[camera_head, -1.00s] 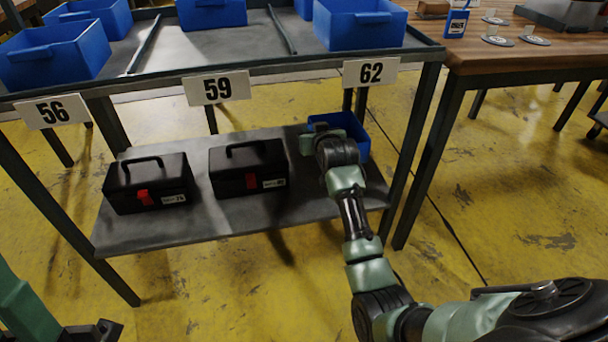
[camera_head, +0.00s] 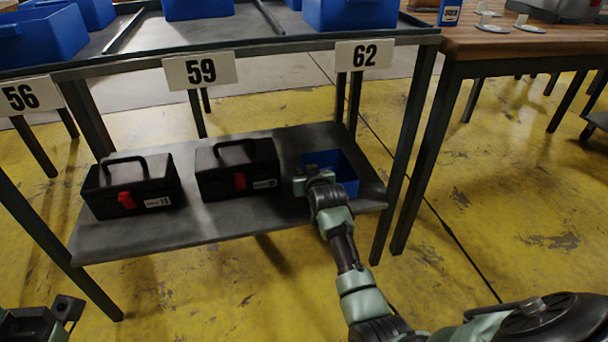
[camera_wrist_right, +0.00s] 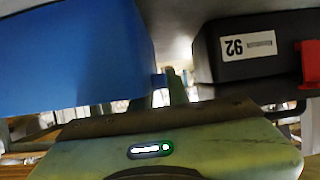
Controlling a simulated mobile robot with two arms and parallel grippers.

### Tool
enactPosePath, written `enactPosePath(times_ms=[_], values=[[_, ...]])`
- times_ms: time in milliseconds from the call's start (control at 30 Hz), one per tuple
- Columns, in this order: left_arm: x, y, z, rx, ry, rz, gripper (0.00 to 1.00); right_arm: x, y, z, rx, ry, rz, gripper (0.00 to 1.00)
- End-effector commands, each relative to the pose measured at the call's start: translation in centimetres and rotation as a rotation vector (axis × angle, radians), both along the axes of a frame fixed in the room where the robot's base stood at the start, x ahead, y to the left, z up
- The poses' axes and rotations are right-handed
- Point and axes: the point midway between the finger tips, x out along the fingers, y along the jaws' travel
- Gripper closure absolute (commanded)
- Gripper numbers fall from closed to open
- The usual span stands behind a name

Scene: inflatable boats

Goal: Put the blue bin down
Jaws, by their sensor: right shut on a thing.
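The blue bin (camera_head: 348,181) is at the right end of the lower shelf (camera_head: 170,232), right of the black toolboxes. My right gripper (camera_head: 306,181) is shut on the bin's left side. In the right wrist view, the blue bin (camera_wrist_right: 70,55) fills the upper left and the gripper (camera_wrist_right: 172,85) is at its edge. I cannot tell whether the bin's base touches the shelf. Part of my left gripper (camera_head: 62,312) shows at the lower left corner; its fingers are not clear.
Two black toolboxes with red latches stand on the lower shelf; the nearer one (camera_head: 238,168) is just left of my right gripper. Blue bins (camera_head: 45,38) stand on the top shelf above labels 56, 59 and 62. A rack leg (camera_head: 408,150) rises at the right, beside a wooden table (camera_head: 500,45).

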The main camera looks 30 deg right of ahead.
Motion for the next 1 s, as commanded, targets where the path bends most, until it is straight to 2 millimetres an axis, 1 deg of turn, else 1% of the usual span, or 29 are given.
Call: enactPosePath(times_ms=[133,233,267,300,333,600,700,733,767,867,1000], values=[[0.0,0.0,0.1,0.0,0.001,0.0,0.64,0.0,0.0,0.2,0.0,-0.002,0.0,1.0],[0.0,0.0,0.0,0.0,0.001,0.0,0.64,0.0,0.0,-0.1,0.0,-0.001,0.0,1.0],[0.0,0.0,0.0,0.0,0.001,0.0,0.64,0.0,0.0,-0.2,0.0,0.0,0.0,0.81],[0.0,0.0,0.0,0.0,0.001,0.0,0.64,0.0,0.0,-0.2,0.0,0.0,0.0,0.7],[0.0,0.0,0.0,0.0,0.001,0.0,0.64,0.0,0.0,-0.2,0.0,0.0,0.0,0.62],[0.0,0.0,0.0,-0.001,0.001,-0.001,0.64,0.0,0.0,-0.2,0.0,0.0,0.0,0.62],[0.0,0.0,0.0,-0.001,0.001,-0.001,0.64,0.0,0.0,0.2,0.001,-0.001,0.0,0.62],[0.0,0.0,0.4,0.0,-0.001,-0.001,0.64,-0.2,0.1,0.3,0.0,0.0,0.0,0.62],[0.0,0.0,0.6,-0.001,-0.003,-0.001,0.64,-0.5,0.1,0.5,0.0,0.001,0.0,0.62],[0.0,0.1,-0.1,-0.003,0.043,-0.002,0.64,-1.9,0.5,1.2,0.0,0.002,0.0,0.62],[-0.3,0.3,-0.7,-0.007,0.095,-0.004,0.64,-4.7,1.1,2.6,0.001,0.002,0.0,0.62]])
